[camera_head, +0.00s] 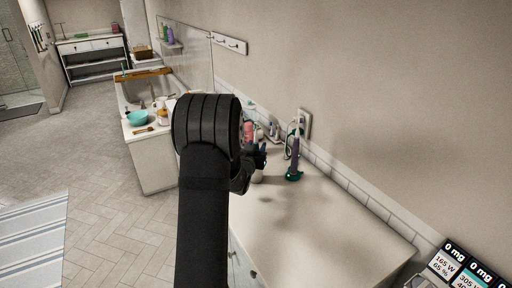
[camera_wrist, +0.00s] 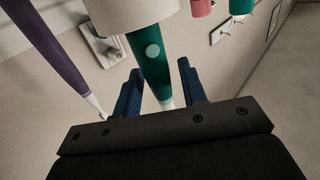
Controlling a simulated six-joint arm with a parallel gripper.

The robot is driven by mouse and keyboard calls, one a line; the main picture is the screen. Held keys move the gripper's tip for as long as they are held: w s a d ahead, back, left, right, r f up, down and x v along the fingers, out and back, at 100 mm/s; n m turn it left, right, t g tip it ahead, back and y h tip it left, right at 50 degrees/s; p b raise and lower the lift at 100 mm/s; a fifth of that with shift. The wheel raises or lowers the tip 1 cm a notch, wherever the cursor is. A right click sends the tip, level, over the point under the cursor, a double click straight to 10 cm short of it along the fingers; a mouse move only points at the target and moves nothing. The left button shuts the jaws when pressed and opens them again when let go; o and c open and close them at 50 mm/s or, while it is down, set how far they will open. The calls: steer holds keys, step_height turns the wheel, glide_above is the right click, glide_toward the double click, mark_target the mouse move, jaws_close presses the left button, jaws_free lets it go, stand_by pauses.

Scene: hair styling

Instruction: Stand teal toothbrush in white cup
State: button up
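In the wrist view, which looks inverted, the teal toothbrush (camera_wrist: 150,65) runs out from the edge of the white cup (camera_wrist: 125,12). The cup hides its far end; it appears to stand in the cup. My gripper (camera_wrist: 162,88) is open, with its blue fingers on either side of the brush. A gap shows at the right finger; contact on the left is unclear. In the head view my gripper (camera_head: 258,158) is above the counter, just over a pale shape (camera_head: 257,177) that looks like the cup. My arm hides much there.
A purple toothbrush (camera_head: 295,155) stands on a teal base (camera_head: 293,176) to the right, near the wall outlet (camera_head: 304,123). A pink bottle (camera_head: 248,131) and other items stand behind. The front of the counter (camera_head: 310,230) is clear. A teal bowl (camera_head: 137,118) is farther left.

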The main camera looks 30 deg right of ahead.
steer(key=shift+r, duration=0.1)
glide_toward(255, 139)
step_height(255, 139, down, 3)
steer(key=s, duration=0.1)
steer(key=shift+a, duration=0.4)
steer(key=x, duration=0.4)
steer(key=r+x, duration=0.1)
steer(key=x, duration=0.7)
steer(key=shift+s+r, duration=0.1)
steer(key=shift+r, duration=1)
